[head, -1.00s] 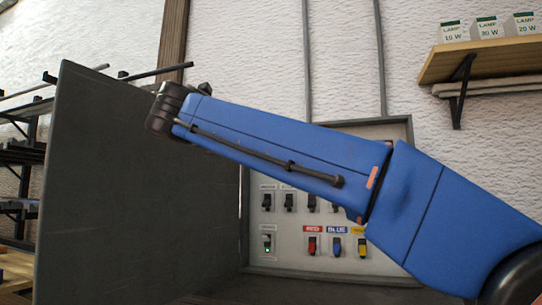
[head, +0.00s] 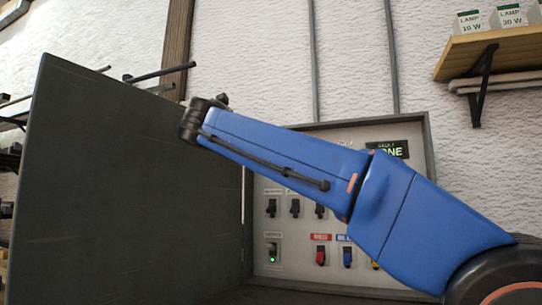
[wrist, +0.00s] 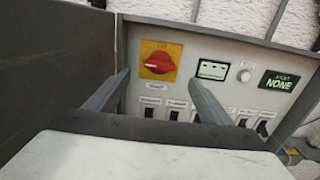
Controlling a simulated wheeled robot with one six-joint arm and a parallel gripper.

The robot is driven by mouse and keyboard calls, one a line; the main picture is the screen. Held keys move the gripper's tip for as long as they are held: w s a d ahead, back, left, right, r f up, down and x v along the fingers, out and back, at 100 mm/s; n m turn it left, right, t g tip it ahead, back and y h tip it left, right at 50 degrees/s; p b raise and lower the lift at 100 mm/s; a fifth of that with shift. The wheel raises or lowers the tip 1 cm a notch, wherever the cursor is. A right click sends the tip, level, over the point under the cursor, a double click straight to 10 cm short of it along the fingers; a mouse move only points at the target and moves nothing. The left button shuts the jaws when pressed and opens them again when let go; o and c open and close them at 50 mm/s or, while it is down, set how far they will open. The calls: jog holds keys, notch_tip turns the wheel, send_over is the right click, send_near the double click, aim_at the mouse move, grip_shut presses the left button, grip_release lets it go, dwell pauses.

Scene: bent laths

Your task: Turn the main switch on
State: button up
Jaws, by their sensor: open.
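The main switch (wrist: 168,63) is a red rotary knob on a yellow square plate in the wrist view, near the upper left of the grey panel (wrist: 134,35). Its handle lies roughly level, with a pale mark at its left. My gripper (wrist: 160,77) is open and empty. Its two fingers point at the panel, one on each side of the knob's column in the picture, apart from the knob. In the head view my blue arm covers the upper part of the panel (head: 425,160), so the knob and gripper are hidden there.
A dark open door (head: 130,190) stands left of the panel. The panel has a small screen (wrist: 212,70), a fault display reading NONE (wrist: 282,82) and several black toggles (wrist: 174,113). A shelf (head: 490,52) hangs upper right.

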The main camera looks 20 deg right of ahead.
jog(key=x, duration=1)
jog(key=shift+w+d, duration=0.15)
jog(key=shift+w, duration=0.05)
jog(key=c, duration=1)
